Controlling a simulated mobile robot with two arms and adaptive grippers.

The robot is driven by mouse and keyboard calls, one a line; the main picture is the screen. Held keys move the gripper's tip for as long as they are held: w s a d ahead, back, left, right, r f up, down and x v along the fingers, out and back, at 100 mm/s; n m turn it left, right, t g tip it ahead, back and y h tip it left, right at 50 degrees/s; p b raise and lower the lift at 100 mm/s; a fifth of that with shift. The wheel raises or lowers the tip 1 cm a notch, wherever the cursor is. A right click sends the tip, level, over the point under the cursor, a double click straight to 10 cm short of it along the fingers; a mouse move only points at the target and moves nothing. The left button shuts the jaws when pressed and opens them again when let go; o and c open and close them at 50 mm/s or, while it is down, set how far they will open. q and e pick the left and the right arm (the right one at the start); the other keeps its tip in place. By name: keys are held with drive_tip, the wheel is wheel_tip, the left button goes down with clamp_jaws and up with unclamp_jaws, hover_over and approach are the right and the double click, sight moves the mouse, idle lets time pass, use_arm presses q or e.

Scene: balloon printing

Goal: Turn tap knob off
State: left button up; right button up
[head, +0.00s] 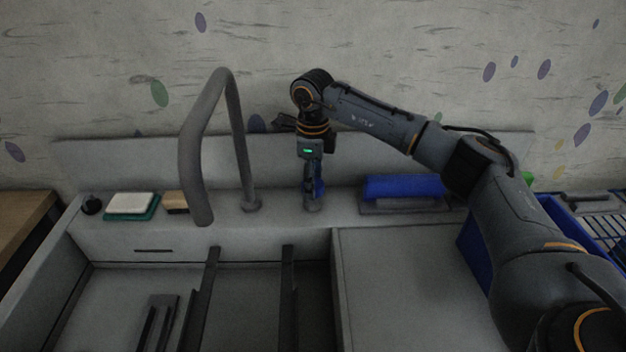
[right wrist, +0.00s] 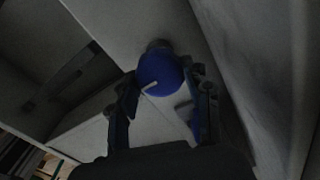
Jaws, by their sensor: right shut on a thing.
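The tap knob is a round blue cap on a short grey stem. It shows between the fingers in the right wrist view (right wrist: 159,70), and its grey base (head: 312,204) stands on the sink ledge right of the tap in the head view. My right gripper (head: 313,188) points down over the knob and is shut on it; it also shows in the right wrist view (right wrist: 163,105). The fingers hide most of the knob in the head view. The grey tap spout (head: 192,165) arches over the basin. No water stream shows. My left gripper is not in view.
A white and green sponge (head: 130,204) and a brown block (head: 176,202) sit on the ledge at left. A blue item on a grey holder (head: 405,187) is to the right. A dish rack (head: 605,222) stands at far right. The wall is close behind the knob.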

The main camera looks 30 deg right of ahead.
drive_tip(key=o, duration=1.2)
drive_tip(key=shift+c, duration=0.2)
wheel_tip(320, 180, up, 12)
